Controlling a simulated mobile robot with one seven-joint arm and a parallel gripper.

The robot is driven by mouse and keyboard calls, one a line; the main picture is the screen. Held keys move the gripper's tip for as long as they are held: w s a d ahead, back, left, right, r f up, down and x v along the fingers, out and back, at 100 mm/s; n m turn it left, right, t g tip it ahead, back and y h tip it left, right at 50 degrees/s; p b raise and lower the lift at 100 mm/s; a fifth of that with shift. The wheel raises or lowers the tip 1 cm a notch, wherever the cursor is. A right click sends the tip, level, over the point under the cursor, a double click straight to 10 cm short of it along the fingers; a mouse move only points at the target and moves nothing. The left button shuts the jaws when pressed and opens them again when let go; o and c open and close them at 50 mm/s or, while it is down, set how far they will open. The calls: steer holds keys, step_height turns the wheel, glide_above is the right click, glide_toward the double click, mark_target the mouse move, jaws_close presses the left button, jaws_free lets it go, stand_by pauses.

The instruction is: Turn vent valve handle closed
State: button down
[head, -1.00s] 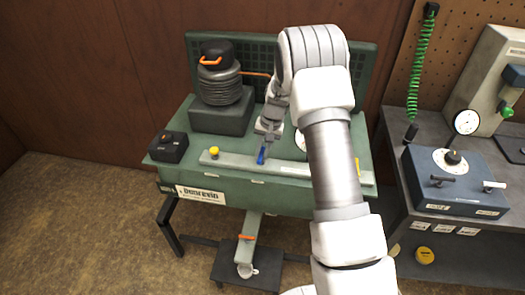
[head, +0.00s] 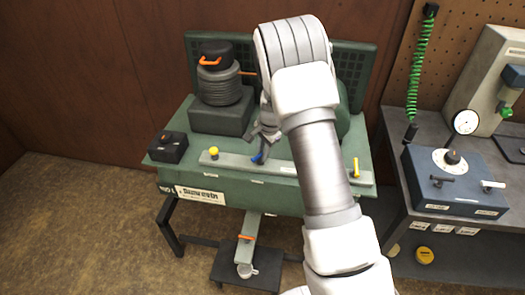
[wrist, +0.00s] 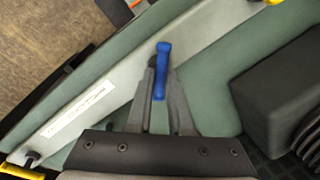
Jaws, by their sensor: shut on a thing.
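The blue handle (head: 257,158) stands on the pale strip along the front of the green bench, between two yellow handles. It also shows in the wrist view (wrist: 161,68), upright in the picture between the grey fingers. My gripper (head: 261,141) reaches down to it from behind and is shut on it; it also shows in the wrist view (wrist: 161,88). The lower part of the handle and its mount are partly hidden by the fingers. I cannot tell which handle is labelled as the vent valve.
A yellow knob (head: 213,152) stands left on the strip, a yellow lever (head: 356,168) right. A black box (head: 169,147) sits at the bench's left edge. A black bellows (head: 220,82) stands behind. A blue box (head: 455,185) is on the grey bench at right.

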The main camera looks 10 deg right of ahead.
steer(key=m+p, duration=0.1)
steer(key=m, duration=0.1)
steer(key=m+h+p, duration=0.1)
steer(key=m, duration=0.2)
steer(key=shift+s+a+r, duration=0.1)
steer(key=shift+s+r, duration=0.05)
steer(key=shift+m+h+p, duration=0.4)
steer(key=shift+m+p, duration=1.05)
steer(key=shift+m, duration=1.05)
steer(key=c, duration=0.8)
jaws_free()
steer(key=shift+s, duration=0.1)
steer(key=shift+c, duration=0.2)
steer(key=s+a+r, duration=0.1)
steer(key=s+r, duration=0.2)
steer(key=r, duration=1.3)
steer(key=shift+a+r+p, duration=0.25)
steer(key=shift+r+p, duration=0.05)
steer(key=shift+r, duration=0.1)
